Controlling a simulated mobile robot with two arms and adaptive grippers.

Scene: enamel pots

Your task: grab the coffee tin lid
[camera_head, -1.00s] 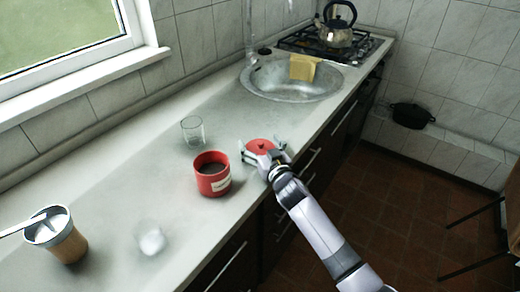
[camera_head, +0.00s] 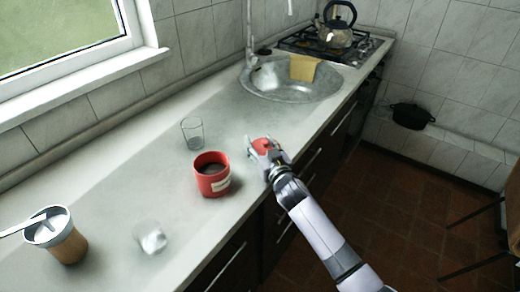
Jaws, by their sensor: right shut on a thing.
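The right gripper is shut on the lid, near the counter's front edge. I cannot tell whether the lid touches the counter. My left gripper is not in view.
A clear glass (camera_head: 192,133) stands behind the tin. A glass with white contents (camera_head: 151,239) and a tan cup with a spoon (camera_head: 68,246) are at the front left. A sink (camera_head: 285,90) with a yellow cloth (camera_head: 304,68) and a stove with a kettle (camera_head: 336,32) lie farther back.

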